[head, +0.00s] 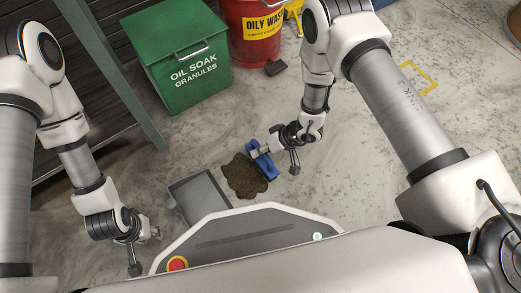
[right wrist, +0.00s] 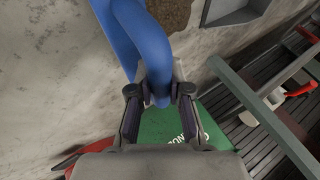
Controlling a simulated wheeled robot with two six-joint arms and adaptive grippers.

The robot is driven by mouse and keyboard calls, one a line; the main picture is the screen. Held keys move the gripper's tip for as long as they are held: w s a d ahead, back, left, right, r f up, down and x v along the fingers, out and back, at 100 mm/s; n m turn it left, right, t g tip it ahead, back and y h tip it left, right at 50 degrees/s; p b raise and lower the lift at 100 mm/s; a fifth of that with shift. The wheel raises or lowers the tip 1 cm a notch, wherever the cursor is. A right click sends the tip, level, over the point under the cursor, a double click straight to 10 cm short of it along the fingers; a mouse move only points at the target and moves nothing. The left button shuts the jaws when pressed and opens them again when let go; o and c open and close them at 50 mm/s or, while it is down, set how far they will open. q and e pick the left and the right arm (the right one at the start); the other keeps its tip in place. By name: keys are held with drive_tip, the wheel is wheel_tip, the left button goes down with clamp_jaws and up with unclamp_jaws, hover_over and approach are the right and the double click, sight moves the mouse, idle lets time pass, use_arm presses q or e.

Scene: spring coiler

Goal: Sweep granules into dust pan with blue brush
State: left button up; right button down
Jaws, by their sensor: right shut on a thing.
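A blue brush (head: 265,170) stands at the right edge of a dark brown pile of granules (head: 243,176) on the floor. My right gripper (head: 280,155) is shut on the brush's handle; in the right wrist view the blue handle (right wrist: 155,55) curves up from between the fingers. The granules (right wrist: 170,12) also show at the top of that view. A grey dust pan (head: 196,196) lies left of the pile, close to it, its lower part hidden by my base. My left gripper (head: 146,250) is empty, its fingers spread, left of the dust pan.
A green oil soak granules bin (head: 185,85) stands behind the pile, with a red oily waste can (head: 250,35) beside it. A dark slatted shelf with a grey-green post (head: 125,85) is at the left. The concrete floor right of the brush is mostly clear.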

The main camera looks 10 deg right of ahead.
drive_tip(key=shift+f+b, duration=0.4)
drive_tip(key=shift+f, duration=0.15)
idle(0.4)
